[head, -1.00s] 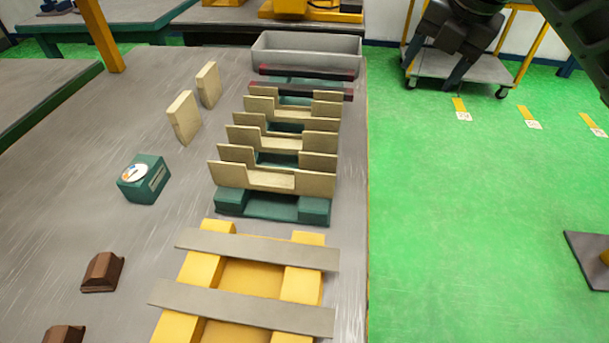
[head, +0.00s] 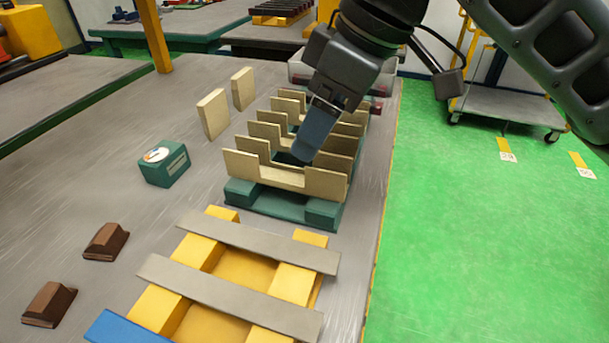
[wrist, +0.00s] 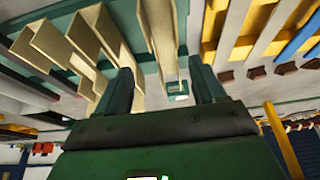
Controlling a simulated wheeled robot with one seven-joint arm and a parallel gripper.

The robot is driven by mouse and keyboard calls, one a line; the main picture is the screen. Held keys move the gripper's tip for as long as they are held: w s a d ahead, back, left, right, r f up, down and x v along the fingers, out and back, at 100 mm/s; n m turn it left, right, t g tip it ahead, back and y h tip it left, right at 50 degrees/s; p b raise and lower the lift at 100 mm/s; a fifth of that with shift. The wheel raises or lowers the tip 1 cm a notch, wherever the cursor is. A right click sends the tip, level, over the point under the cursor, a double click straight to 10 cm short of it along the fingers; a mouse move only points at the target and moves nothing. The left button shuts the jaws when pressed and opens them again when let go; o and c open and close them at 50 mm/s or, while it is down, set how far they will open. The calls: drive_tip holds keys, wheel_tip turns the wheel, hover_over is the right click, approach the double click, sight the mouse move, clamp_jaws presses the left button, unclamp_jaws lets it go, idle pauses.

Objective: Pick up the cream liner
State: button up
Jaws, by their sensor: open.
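Several cream liners stand upright in a row on a green rack (head: 240,196). Each has a notch in its top edge. The front cream liner (head: 285,180) is nearest the grey bars. My gripper (head: 303,155) points down over the notches, just behind the front liner in the head view. In the wrist view my gripper (wrist: 162,82) is open, its two fingers apart, and the end cream liner (wrist: 158,40) appears between them. Other liners (wrist: 60,45) lie to the left. Contact cannot be told; my arm hides part of the rear liners.
Two cream slabs (head: 213,114) stand left of the rack. A green box with a dial (head: 164,164) and brown blocks (head: 105,242) are also on the left. Grey bars (head: 240,298) lie across yellow supports in front. A grey bin stands behind my arm.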

sight(291, 180)
drive_tip(key=shift+x, duration=0.95)
drive_tip(key=shift+s+b+x, duration=0.15)
drive_tip(key=shift+x, duration=0.7)
drive_tip(key=shift+s+b+x, duration=0.1)
drive_tip(key=shift+s+x, duration=0.05)
drive_tip(key=shift+x, duration=0.75)
drive_tip(key=shift+s+b+x, duration=0.15)
drive_tip(key=shift+s+x, duration=0.05)
drive_tip(key=shift+x, duration=0.65)
drive_tip(key=shift+d+f, duration=0.1)
drive_tip(key=shift+d, duration=0.05)
drive_tip(key=shift+c, duration=0.5)
drive_tip(key=c, duration=0.7)
